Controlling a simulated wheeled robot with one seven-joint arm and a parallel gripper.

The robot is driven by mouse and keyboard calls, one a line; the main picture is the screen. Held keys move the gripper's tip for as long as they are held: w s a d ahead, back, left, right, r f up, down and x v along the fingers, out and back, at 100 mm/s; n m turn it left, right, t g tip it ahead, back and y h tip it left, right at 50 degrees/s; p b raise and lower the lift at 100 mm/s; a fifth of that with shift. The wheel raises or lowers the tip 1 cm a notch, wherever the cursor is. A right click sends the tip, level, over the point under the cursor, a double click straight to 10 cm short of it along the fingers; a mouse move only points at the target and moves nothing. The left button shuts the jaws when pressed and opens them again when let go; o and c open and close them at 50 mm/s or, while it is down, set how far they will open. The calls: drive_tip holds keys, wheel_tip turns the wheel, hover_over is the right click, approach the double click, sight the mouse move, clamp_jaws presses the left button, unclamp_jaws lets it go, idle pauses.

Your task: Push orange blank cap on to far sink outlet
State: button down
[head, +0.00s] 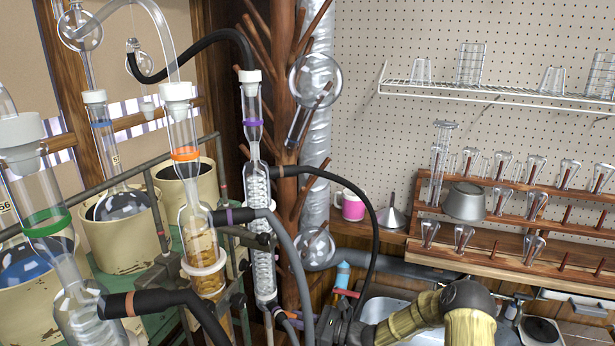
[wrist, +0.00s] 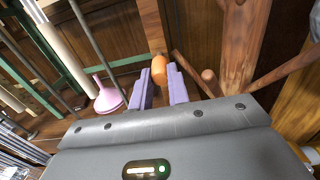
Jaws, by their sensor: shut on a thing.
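In the wrist view, my gripper (wrist: 160,78) has its two purple fingers closed on the orange blank cap (wrist: 159,69). The cap is a small rounded orange piece sticking out just past the fingertips, in front of dark brown wood. I see no sink outlet in the wrist view. In the head view, the grey sink (head: 398,308) is at the bottom, partly behind my yellow arm. A blue fitting (head: 343,275) and a red piece (head: 346,293) stand at its left edge; I cannot tell whether either belongs to the far outlet. The cap and fingertips are not clearly visible there.
Glass condensers (head: 262,210) with black and grey hoses stand left of the sink. A wooden branched post (head: 285,110) rises behind them. In the wrist view, a pink funnel (wrist: 108,97) lies left of the fingers.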

drive_tip(key=shift+p+v, duration=0.3)
drive_tip(key=shift+v, duration=1.55)
idle(0.3)
drive_tip(key=w+d+f+b, duration=0.3)
drive_tip(key=d+f+b, duration=1.1)
drive_tip(key=d, duration=0.4)
drive_tip(key=shift+s+r+p+x, duration=0.1)
drive_tip(key=shift+p+x, duration=0.1)
drive_tip(key=shift+x, duration=1.05)
drive_tip(key=shift+s+r+p+x, duration=0.15)
drive_tip(key=shift+p+x, duration=0.05)
drive_tip(key=shift+x, duration=1.05)
drive_tip(key=shift+a, duration=0.2)
drive_tip(key=shift+w+a, duration=0.3)
drive_tip(key=shift+a, duration=0.3)
drive_tip(key=shift+a, duration=0.25)
